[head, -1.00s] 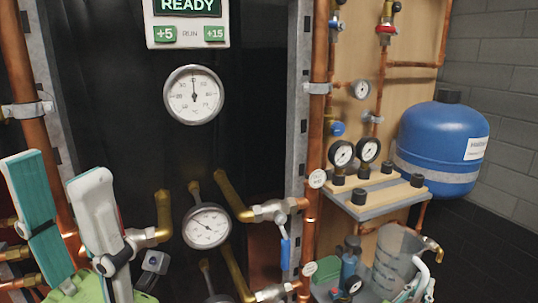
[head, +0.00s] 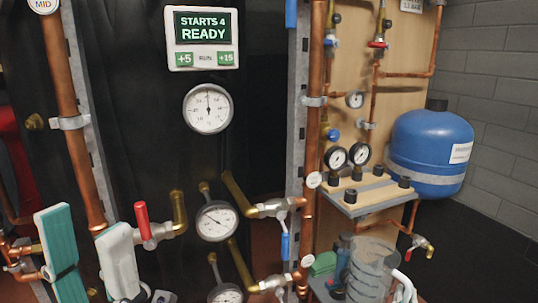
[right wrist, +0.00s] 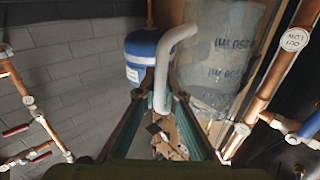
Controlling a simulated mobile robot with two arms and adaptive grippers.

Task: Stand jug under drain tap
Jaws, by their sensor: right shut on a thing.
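The jug (head: 370,272) is clear with dark markings and stands roughly upright at the lower right of the head view; its base is cut off. It also shows in the right wrist view (right wrist: 222,50). Its pale curved handle (right wrist: 165,68) lies between the fingers of my right gripper (right wrist: 160,112), which is shut on it. My left gripper (head: 84,218) is open and empty at the lower left.
A blue tank (head: 430,147) is behind at the right. A shelf with gauges (head: 372,195) overhangs behind the jug. Copper pipes and a red-levered valve (head: 143,222) are near my left gripper.

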